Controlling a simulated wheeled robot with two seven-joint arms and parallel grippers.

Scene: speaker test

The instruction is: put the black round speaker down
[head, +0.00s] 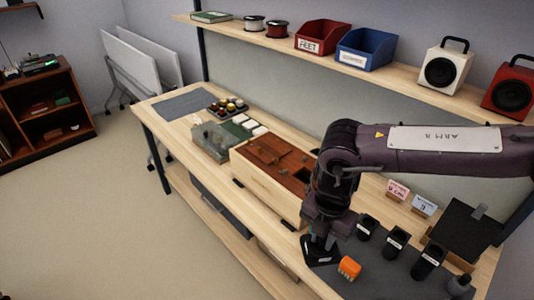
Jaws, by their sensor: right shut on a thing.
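My right gripper (318,238) points down over the front part of the wooden workbench, at the left end of a dark grey mat. It is shut on a black object (321,256), which I take to be the black round speaker. Most of its upper part is hidden by the gripper. It is low, at or just above the mat; I cannot tell whether it touches. My left gripper is not in view.
An orange block (349,268) stands just right of the gripper. Several black labelled holders (396,240) stand on the dark mat (388,284). A wooden box (262,182) is on the left. A shelf above carries bins and a white speaker (444,68) and a red speaker (510,92).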

